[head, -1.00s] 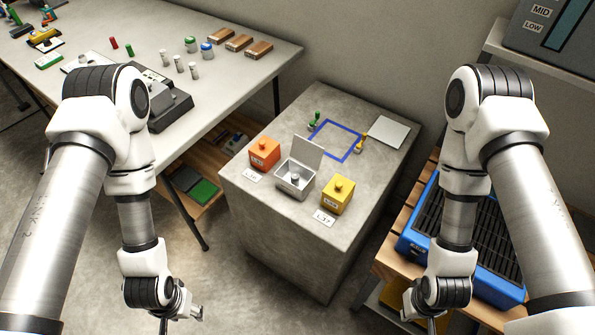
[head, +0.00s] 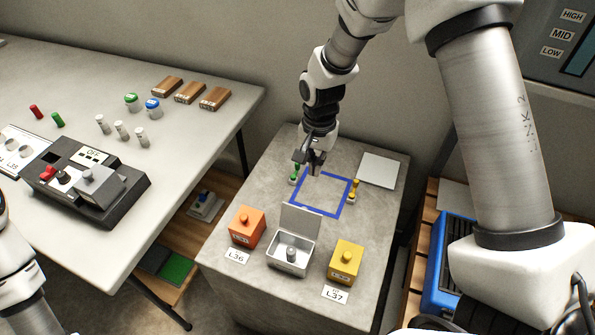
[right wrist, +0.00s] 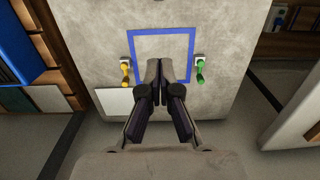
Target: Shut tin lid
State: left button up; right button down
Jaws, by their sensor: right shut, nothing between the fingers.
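The grey metal tin (head: 288,262) stands on the concrete block, with its lid (head: 301,219) upright and open at the back edge. A small knobbed grey piece (head: 291,253) shows inside it. My right gripper (head: 315,170) points down above the back part of the block, behind the tin and apart from it, near the far edge of the blue square outline. Its fingers are together and empty in the right wrist view (right wrist: 163,68). The tin is not visible in that view. Only a piece of my left arm shows at the lower left of the head view; its gripper is out of frame.
An orange box (head: 246,228) stands left of the tin and a yellow box (head: 345,263) right of it. Green (head: 294,174) and yellow (head: 354,190) handled pieces flank the blue outline (head: 348,207). A pale flat plate (head: 380,170) lies at the back right.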

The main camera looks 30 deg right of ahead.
aim_at(302, 218)
notch_tip(302, 218, down, 8)
jog(key=s+a, duration=0.2)
jog(key=a, duration=0.1)
jog(key=shift+s+r, duration=0.15)
jog(key=shift+s, duration=0.15)
